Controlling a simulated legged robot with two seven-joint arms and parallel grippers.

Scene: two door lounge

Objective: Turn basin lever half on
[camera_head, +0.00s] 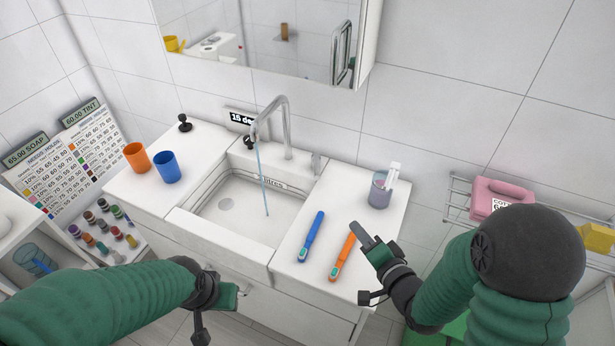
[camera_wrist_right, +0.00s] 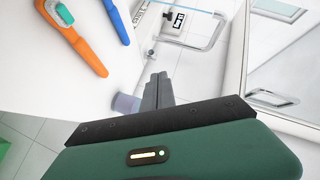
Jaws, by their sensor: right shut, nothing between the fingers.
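The basin (camera_head: 250,212) is a white rectangular sink in the counter. Its grey tap (camera_head: 286,128) arches over it, and a thin blue stream of water (camera_head: 263,180) falls from the spout. A small grey lever (camera_head: 316,162) stands at the basin's back right corner; its exact angle is hard to tell. My right gripper (camera_head: 365,235) is shut and empty above the counter's right part, near the orange toothbrush and apart from the lever. In the right wrist view its closed fingers (camera_wrist_right: 158,88) point toward the tap (camera_wrist_right: 195,35). My left gripper (camera_head: 215,312) is low before the counter front; its jaw opening is unclear.
A blue toothbrush (camera_head: 311,237) and an orange toothbrush (camera_head: 342,257) lie right of the basin. A glass holder (camera_head: 380,190) stands behind them. Orange (camera_head: 136,157) and blue (camera_head: 166,167) cups stand left. A mirror cabinet (camera_head: 270,40) hangs above; a wire rack (camera_head: 457,200) is at right.

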